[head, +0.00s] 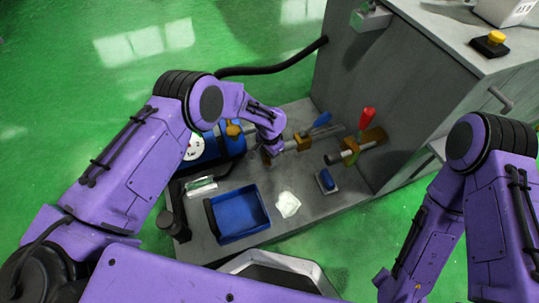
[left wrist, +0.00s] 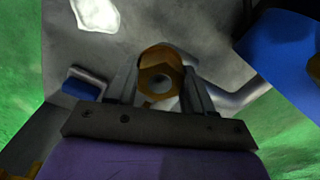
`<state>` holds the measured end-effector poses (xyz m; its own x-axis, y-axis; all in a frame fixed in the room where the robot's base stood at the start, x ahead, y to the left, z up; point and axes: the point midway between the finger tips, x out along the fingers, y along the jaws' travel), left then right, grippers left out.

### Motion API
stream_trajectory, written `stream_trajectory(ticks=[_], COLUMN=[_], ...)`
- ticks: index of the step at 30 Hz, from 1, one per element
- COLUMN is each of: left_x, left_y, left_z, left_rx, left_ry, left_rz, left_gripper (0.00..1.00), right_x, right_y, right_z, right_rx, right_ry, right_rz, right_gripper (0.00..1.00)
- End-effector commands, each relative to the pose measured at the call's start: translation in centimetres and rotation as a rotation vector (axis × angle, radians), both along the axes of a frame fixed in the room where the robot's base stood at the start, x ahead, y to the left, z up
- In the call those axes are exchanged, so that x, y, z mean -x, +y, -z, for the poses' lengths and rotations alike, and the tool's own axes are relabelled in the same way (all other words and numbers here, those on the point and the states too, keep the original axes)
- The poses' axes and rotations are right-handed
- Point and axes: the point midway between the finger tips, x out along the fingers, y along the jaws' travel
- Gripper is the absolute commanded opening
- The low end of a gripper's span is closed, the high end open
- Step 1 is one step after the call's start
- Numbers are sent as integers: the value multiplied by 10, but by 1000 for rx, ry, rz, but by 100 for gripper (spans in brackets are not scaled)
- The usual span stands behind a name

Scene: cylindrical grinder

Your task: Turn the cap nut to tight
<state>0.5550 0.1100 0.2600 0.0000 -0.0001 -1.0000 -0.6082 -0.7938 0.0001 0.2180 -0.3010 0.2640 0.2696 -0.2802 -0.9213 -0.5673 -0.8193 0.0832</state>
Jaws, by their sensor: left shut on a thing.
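The brass cap nut (left wrist: 158,58) is a hexagonal piece with a round opening, in the middle of the left wrist view. My left gripper (head: 272,153) is shut on it, with one finger on each side of the nut. In the head view, my left gripper and wrist hide the nut, beside a grey pipe line with a brass valve body (head: 302,143). My right gripper (head: 402,291) hangs low at the bottom right, away from the bench, and its fingers are too small to read.
A blue tank (head: 208,148) with a white gauge stands left of my left gripper. A blue valve handle (head: 322,119) and a red valve handle (head: 368,116) rise to its right. A blue tray (head: 262,206), a white cloth (head: 288,205) and a blue-topped block (head: 327,180) lie in front.

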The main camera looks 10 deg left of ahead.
Motion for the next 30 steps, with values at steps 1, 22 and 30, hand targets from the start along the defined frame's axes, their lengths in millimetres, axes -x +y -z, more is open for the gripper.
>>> stream_trajectory(ticks=[1, 22, 30], left_x=[0, 0, 0], left_y=[0, 0, 0], left_z=[0, 0, 0], left_rx=[1, -1, -1], left_ry=[1, 1, 1], left_rz=[37, 336, 343], left_gripper=[21, 21, 21], right_x=[0, 0, 0], right_y=[0, 0, 0], right_z=[1, 2, 2], right_rx=[0, -1, -1], right_ry=[0, 1, 1], right_rz=[0, 1, 0], right_gripper=[0, 0, 0])
